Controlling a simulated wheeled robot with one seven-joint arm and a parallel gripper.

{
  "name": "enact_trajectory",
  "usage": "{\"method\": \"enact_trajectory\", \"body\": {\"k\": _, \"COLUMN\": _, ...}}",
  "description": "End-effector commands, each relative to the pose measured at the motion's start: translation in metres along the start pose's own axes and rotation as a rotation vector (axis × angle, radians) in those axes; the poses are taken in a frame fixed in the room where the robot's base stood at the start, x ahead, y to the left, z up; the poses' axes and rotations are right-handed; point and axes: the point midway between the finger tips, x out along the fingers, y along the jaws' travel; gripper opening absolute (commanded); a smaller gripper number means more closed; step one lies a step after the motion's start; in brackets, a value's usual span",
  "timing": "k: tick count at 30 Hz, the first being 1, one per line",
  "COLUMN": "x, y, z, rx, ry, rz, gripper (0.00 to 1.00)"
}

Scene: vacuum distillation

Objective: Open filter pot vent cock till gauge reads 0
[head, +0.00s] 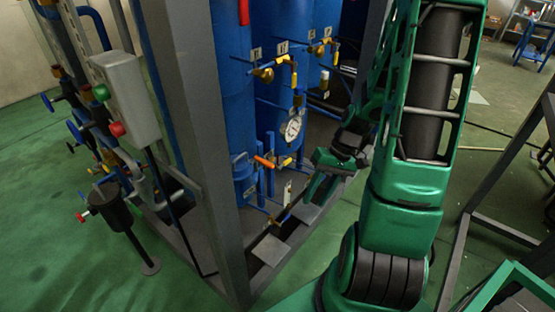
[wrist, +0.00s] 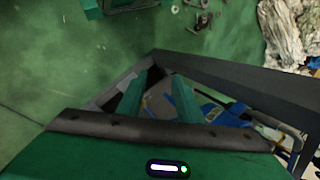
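A round white-faced gauge (head: 292,128) is on the blue vessels in the head view; its reading is too small to tell. Below it are an orange-handled valve (head: 265,162) and a small blue pot with a top handle (head: 243,178). A dark pot (head: 110,205) with a red-handled valve (head: 82,216) stands at left. I cannot tell which is the filter pot or its vent cock. My gripper (head: 297,208) is low, right of and below the gauge, near the frame base. In the wrist view its two green fingers (wrist: 157,92) are apart with nothing seen held between them.
A grey post (head: 192,130) stands left of the vessels. A control box (head: 125,95) with green and red buttons is beside it. Yellow valves (head: 285,65) sit higher on the vessels. A dark frame (head: 485,190) is at right. Green floor (head: 60,240) at left is open.

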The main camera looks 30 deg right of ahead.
Motion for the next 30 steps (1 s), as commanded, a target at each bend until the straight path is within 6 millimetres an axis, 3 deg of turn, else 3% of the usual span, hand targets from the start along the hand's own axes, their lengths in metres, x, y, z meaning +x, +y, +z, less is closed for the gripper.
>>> {"method": "enact_trajectory", "body": {"k": 6, "x": 0.044, "y": -0.003, "z": -0.025, "rx": 0.017, "ry": 0.042, "rz": -0.219, "gripper": 0.33}}
{"method": "enact_trajectory", "body": {"k": 15, "x": 0.078, "y": -0.018, "z": -0.068, "rx": 0.086, "ry": 0.197, "rz": -0.544, "gripper": 0.33}}
{"method": "enact_trajectory", "body": {"k": 22, "x": 0.077, "y": -0.022, "z": -0.108, "rx": 0.188, "ry": 0.383, "rz": -0.793, "gripper": 0.33}}
{"method": "enact_trajectory", "body": {"k": 30, "x": 0.049, "y": -0.003, "z": -0.156, "rx": 0.351, "ry": 0.646, "rz": -1.052, "gripper": 0.33}}
